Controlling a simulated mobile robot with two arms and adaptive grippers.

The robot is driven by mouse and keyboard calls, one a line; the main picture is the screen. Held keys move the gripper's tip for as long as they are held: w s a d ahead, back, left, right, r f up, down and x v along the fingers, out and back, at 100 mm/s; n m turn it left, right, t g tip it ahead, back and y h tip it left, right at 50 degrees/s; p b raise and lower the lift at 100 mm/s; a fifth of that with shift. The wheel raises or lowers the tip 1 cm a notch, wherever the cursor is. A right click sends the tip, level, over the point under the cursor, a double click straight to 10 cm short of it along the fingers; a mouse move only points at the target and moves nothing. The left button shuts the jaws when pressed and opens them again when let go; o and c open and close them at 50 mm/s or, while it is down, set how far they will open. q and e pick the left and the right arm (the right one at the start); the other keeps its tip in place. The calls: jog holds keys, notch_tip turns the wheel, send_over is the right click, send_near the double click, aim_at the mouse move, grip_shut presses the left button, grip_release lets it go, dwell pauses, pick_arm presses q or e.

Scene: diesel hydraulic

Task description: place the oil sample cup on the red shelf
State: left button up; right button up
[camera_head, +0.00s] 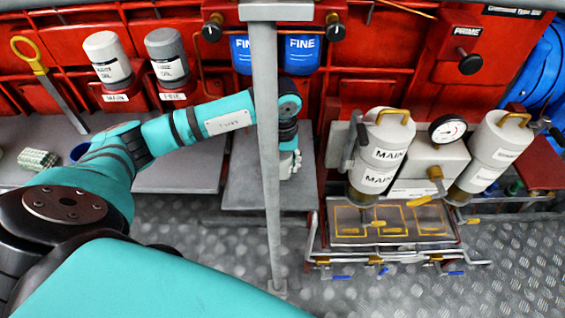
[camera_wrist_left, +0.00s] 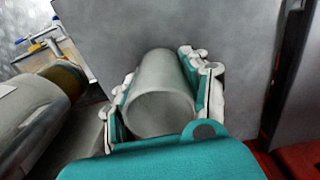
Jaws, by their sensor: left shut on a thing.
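My left gripper (camera_head: 289,163) reaches over the grey bench in the middle, partly behind a grey pole in the head view. In the left wrist view the gripper (camera_wrist_left: 162,100) is shut on a grey, open-mouthed cylindrical cup (camera_wrist_left: 160,85), with one finger on each side. The cup is hard to make out in the head view. A flat red shelf-like surface (camera_head: 543,168) shows at the right edge of the head view. Red also shows at the lower right of the wrist view; I cannot tell which part it is. My right gripper is not in view.
The upright grey pole (camera_head: 265,130) stands in front of my left forearm. A white MAIN canister (camera_head: 385,150) and a gauge (camera_head: 447,129) stand right of the gripper, above a tray with yellow outlines (camera_head: 390,221). The grey bench (camera_head: 180,172) has bare room.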

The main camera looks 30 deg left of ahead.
pick_arm(q)
jog(key=shift+f, duration=0.1)
jog(key=o, duration=1)
jog(key=shift+o, duration=0.2)
